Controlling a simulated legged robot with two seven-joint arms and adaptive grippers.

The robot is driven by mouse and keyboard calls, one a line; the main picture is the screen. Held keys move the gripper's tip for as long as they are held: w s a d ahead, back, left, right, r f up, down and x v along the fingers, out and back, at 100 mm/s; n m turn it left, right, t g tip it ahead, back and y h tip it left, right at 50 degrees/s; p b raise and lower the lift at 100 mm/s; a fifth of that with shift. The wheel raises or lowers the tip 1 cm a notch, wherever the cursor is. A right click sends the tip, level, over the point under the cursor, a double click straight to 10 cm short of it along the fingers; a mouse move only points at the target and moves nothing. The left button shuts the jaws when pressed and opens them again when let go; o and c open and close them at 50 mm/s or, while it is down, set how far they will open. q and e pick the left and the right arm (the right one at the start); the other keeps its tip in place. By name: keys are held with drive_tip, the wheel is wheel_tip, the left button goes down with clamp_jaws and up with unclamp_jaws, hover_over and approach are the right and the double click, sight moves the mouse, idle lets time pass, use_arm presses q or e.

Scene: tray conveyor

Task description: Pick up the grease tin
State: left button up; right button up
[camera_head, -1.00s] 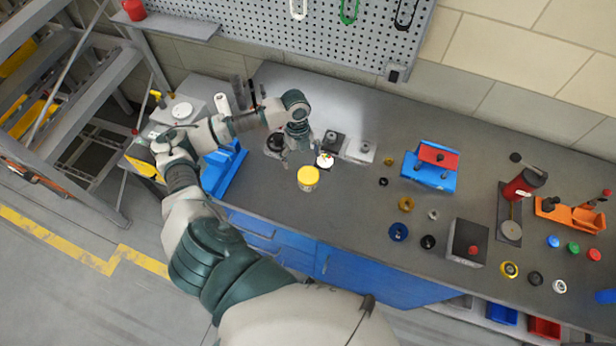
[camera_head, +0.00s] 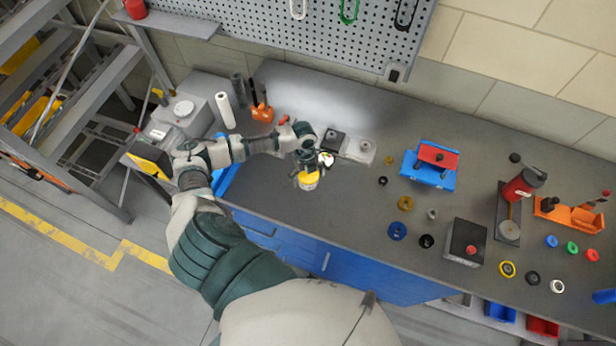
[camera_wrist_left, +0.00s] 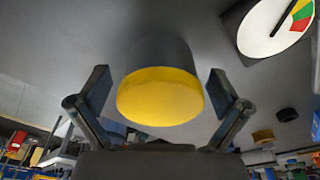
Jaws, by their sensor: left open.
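The wrist view shows the gripper (camera_wrist_left: 160,100) with a gap between each fingertip and the lid. In the head view, the gripper partly hides the tin's top. My right gripper is in neither view.
A dial gauge (camera_wrist_left: 275,24) is close to the tin in the wrist view. A blue and red vise (camera_head: 430,165) stands to the right. Several rings and caps, a black box (camera_head: 466,242) and a red-topped press (camera_head: 522,186) lie further right. The bench front middle is clear.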

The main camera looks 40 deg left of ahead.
use_arm(q)
drive_tip(key=shift+d, duration=0.1)
drive_tip(key=c, duration=1.4)
drive_tip(key=shift+c, duration=0.3)
drive_tip(key=shift+r, duration=0.2)
